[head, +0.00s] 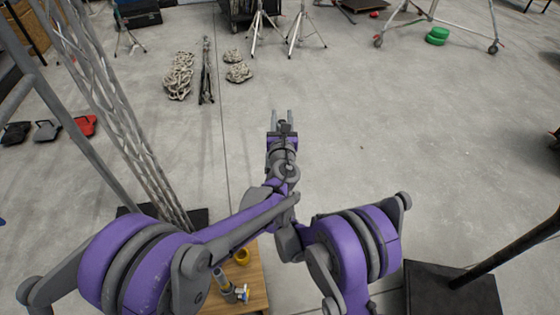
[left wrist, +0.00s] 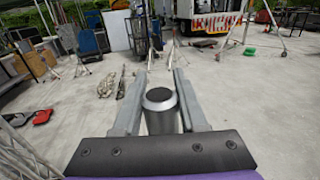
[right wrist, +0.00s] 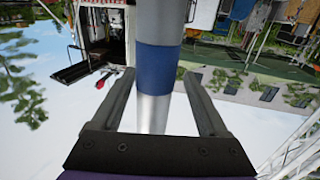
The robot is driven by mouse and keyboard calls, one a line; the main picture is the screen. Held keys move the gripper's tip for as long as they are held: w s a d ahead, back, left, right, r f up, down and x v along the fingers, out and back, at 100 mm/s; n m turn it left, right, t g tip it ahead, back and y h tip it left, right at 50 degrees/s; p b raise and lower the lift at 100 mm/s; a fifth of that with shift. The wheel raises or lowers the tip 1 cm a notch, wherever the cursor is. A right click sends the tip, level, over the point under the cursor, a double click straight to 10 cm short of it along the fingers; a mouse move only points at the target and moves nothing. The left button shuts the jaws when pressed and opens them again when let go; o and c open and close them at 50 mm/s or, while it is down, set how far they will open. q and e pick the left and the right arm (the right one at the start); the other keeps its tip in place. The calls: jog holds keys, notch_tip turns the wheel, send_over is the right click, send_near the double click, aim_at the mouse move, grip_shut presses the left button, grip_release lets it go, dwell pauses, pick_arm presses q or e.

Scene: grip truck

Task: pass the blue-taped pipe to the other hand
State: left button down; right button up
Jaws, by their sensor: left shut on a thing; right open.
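My left gripper (head: 282,114) points away over the open floor in the head view. It is shut on the blue-taped pipe (left wrist: 161,122), a silver tube seen end-on, with a dark end, between the fingers in the left wrist view. In the right wrist view the pipe's blue band (right wrist: 156,68) shows, with bare silver above and below. My right gripper (right wrist: 153,82) is open, with one finger on each side of the pipe and a gap on both sides. In the head view I cannot make out the right fingers, and the blue tape does not show.
A lattice truss (head: 130,120) rises at left. A dark base plate (head: 450,290) lies at lower right. Open floor surrounds the gripper.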

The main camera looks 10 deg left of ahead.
jog(key=shift+w, duration=0.3)
pick_arm(q)
jog(key=shift+d, duration=0.1)
pick_arm(e)
jog(key=shift+a, duration=0.1)
grip_shut()
pick_arm(q)
jog(key=shift+c, duration=1.9)
grip_release()
